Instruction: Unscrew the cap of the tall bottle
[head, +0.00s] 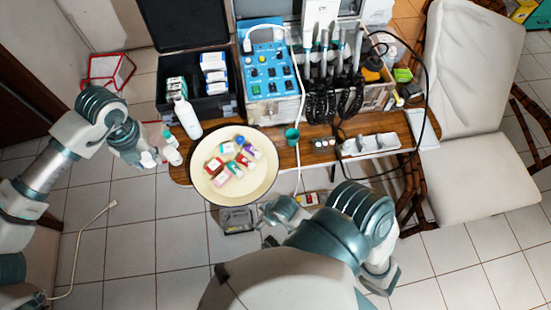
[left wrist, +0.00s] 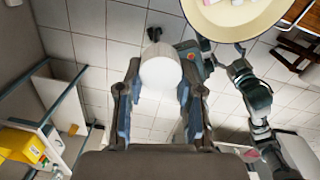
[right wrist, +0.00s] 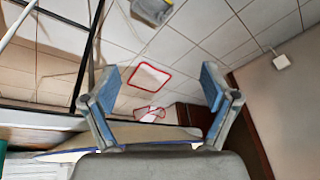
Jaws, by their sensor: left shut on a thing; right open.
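The tall white bottle (head: 187,119) stands upright near the left end of the wooden table, in front of the black case. My left gripper (head: 147,158) is off the table's left edge, below and left of the bottle and apart from it. It is shut on a white rounded thing, which shows between its fingers in the left wrist view (left wrist: 160,72); I cannot tell whether this is a cap or a small container. My right gripper (head: 283,211) is in front of the table, and its open, empty fingers show in the right wrist view (right wrist: 160,88).
Small bottles (head: 172,155) stand at the table's left edge near my left gripper. A cream round basin (head: 210,191) holds several small boxes. The blue dental unit (head: 268,62), a green cup (head: 292,136) and a power strip (head: 368,145) crowd the table. The tiled floor left is mostly clear.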

